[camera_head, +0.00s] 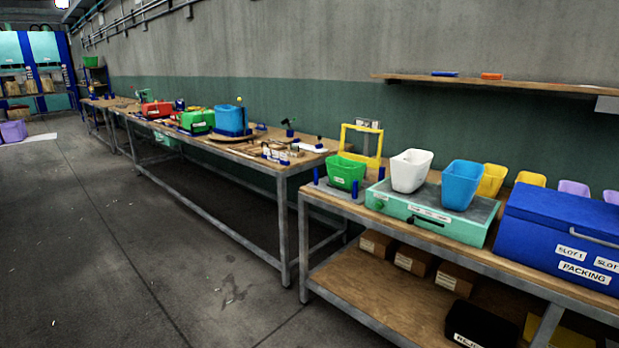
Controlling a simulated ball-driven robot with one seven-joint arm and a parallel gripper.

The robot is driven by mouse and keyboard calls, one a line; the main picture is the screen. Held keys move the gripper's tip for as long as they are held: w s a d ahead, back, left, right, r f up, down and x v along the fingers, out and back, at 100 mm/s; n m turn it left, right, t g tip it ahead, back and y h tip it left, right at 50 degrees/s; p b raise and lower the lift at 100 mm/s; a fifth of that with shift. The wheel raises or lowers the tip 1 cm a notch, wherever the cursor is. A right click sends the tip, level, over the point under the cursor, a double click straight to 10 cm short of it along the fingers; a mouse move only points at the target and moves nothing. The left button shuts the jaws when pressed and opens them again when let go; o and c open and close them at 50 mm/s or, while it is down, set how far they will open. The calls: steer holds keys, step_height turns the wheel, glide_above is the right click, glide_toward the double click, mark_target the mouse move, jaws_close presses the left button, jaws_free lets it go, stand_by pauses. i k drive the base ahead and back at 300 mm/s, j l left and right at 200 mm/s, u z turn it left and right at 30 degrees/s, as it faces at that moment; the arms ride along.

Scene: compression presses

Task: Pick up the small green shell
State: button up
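A small green open-topped shell (342,174) stands upright at the left end of the near workbench (340,202), between short dark blue posts. A white shell (410,172) and a larger blue shell (461,184) stand to its right on a flat green case (422,213). A green box-like thing (195,122) also sits on the far bench beside a blue container (230,119); it is too small to make out well. My gripper is not in view.
A yellow frame (361,142) stands close behind the green shell. A large blue box (565,232) labelled PACKING fills the bench's right side, with yellow and purple shells behind. A wall shelf (500,83) hangs above. The floor (130,240) at left is clear.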

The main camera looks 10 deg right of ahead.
mark_target(339, 175)
steer(key=i+l+u, duration=0.15)
steer(key=i+u, duration=0.2)
steer(key=i+l+u, duration=0.35)
steer(key=i+j, duration=0.1)
